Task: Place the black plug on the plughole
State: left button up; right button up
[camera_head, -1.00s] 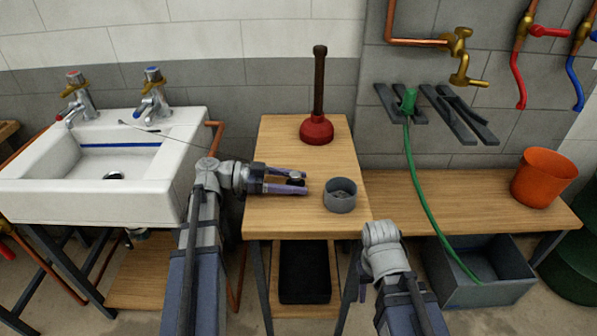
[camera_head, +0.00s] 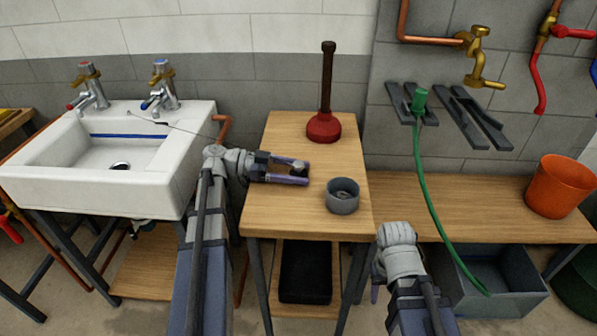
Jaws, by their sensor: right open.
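The black plug (camera_head: 299,169) is between the fingertips of my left gripper (camera_head: 296,172), over the narrow wooden table (camera_head: 285,213). The fingers lie on either side of it. I cannot tell whether they press on it or whether it touches the tabletop. The plughole (camera_head: 120,166) is a dark, metal-rimmed spot in the basin of the white sink (camera_head: 152,186) at the left. A thin dark line (camera_head: 185,137) runs from the sink's back towards my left gripper. My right gripper (camera_head: 375,291) is mostly hidden behind its arm, low beside the table, with only a bit of finger showing.
A grey cup (camera_head: 342,197) stands at the table's front right, and a red plunger (camera_head: 323,128) stands behind. Two taps (camera_head: 161,84) rise from the sink's back. At the right are a green hose (camera_head: 424,182) and an orange bucket (camera_head: 557,187).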

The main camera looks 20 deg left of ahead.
pick_arm(q)
jog(key=shift+o, duration=1.3)
jog(key=shift+r, duration=0.1)
jog(key=shift+a+r, duration=0.15)
jog(key=shift+a, duration=0.1)
jog(key=p+v, duration=0.1)
jog(key=v, duration=0.6)
jog(key=shift+s, duration=0.1)
jog(key=shift+c, duration=0.3)
